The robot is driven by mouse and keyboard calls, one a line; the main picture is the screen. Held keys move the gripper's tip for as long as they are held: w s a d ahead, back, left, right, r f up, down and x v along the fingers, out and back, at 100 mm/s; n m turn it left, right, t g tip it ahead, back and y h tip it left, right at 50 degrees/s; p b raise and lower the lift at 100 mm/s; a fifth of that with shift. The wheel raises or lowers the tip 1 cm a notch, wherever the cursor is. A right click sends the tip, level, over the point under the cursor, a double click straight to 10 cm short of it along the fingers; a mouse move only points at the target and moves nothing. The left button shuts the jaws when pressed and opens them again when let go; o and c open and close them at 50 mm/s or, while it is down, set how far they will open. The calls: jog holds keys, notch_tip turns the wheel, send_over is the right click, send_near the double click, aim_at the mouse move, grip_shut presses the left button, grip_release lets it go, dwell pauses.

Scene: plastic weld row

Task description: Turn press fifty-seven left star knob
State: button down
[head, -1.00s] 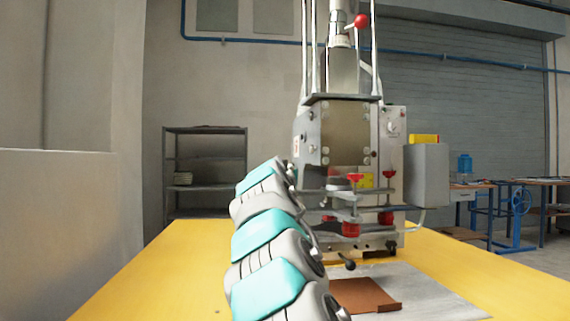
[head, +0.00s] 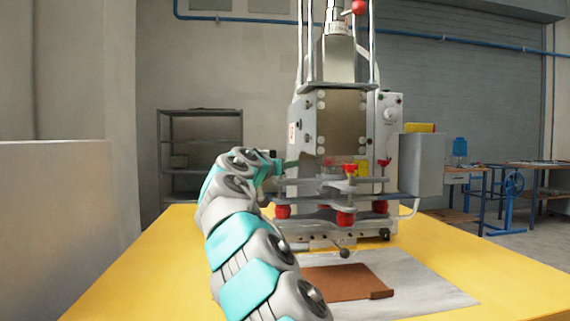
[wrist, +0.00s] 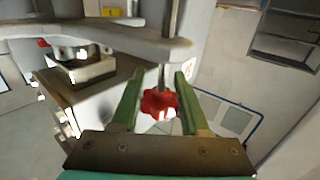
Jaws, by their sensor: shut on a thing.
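The press (head: 342,130) stands on the yellow table, with red star knobs on its plates. In the wrist view the red left star knob (wrist: 159,103) sits on a threaded rod by the end of a grey plate (wrist: 110,38). My gripper (wrist: 156,100) has its two green fingers on either side of this knob, shut on it. In the head view my gripper (head: 288,164) reaches the press's left side, and the held knob cannot be made out there. Other red knobs show at front centre (head: 350,168) and right (head: 384,162).
A brown sheet (head: 345,282) lies on a pale mat (head: 425,288) before the press, below a black ball-ended lever (head: 344,253). A grey box (head: 422,164) is at the press's right. The yellow table (head: 140,275) is clear at left. A shelf (head: 200,140) stands behind.

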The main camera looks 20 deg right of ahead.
dwell(0.3)
jog(key=shift+c, duration=2.1)
grip_release()
jog(key=shift+a, duration=0.1)
jog(key=b+v, duration=0.1)
jog(key=v, duration=0.6)
jog(key=shift+s+a+b, duration=0.2)
jog(key=shift+s+b, duration=0.05)
jog(key=shift+b, duration=0.15)
